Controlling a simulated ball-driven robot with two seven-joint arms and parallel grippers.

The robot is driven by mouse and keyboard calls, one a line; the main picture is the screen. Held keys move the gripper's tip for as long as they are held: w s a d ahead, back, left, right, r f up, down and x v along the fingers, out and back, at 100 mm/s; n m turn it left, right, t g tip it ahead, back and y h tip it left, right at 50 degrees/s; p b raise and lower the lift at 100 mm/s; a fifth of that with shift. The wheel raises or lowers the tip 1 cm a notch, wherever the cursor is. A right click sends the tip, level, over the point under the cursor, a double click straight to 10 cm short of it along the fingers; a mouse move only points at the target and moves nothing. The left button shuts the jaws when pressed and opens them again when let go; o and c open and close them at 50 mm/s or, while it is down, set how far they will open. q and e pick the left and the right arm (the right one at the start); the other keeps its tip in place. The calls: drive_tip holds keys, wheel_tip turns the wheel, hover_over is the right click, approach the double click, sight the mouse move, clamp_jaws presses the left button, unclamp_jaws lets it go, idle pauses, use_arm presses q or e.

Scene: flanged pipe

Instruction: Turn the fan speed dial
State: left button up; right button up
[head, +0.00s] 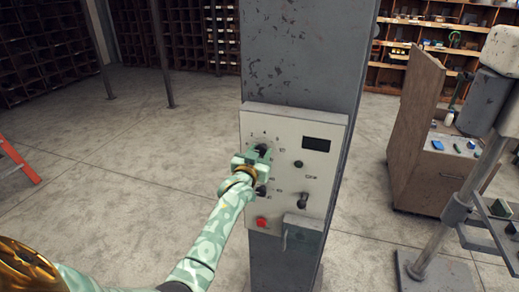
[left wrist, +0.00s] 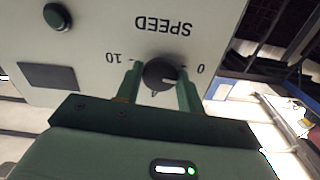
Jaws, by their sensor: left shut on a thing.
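The fan speed dial (left wrist: 160,74) is a round black knob with a light pointer line. In the left wrist view it sits under the upside-down word SPEED, between the marks 10 and 0. My left gripper (left wrist: 161,88) has its two green fingers on either side of the dial, shut on it. In the head view the left gripper (head: 253,160) is at the upper left of the pale control panel (head: 322,185) and hides part of the dial (head: 263,149). My right gripper is not in view.
The panel is mounted on a grey column (head: 305,55). It also bears a dark display (head: 316,144), a red button (head: 261,222), black knobs and a small grey box (head: 301,232) at the bottom. A wooden cabinet (head: 418,140) and a grey stand (head: 460,205) are at the right. The floor at left is mostly clear.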

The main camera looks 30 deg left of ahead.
use_arm(q)
drive_tip(key=shift+f+n, duration=0.25)
drive_tip(key=shift+n, duration=0.25)
drive_tip(key=shift+p, duration=0.3)
drive_tip(key=o, duration=0.8)
drive_tip(key=shift+c, duration=0.2)
drive_tip(key=shift+o, duration=1.1)
drive_tip(key=shift+r, duration=0.1)
drive_tip(key=b+v, duration=0.1)
drive_tip(key=v, duration=1.5)
drive_tip(key=shift+s+b, duration=0.25)
drive_tip(key=shift+b, duration=0.15)
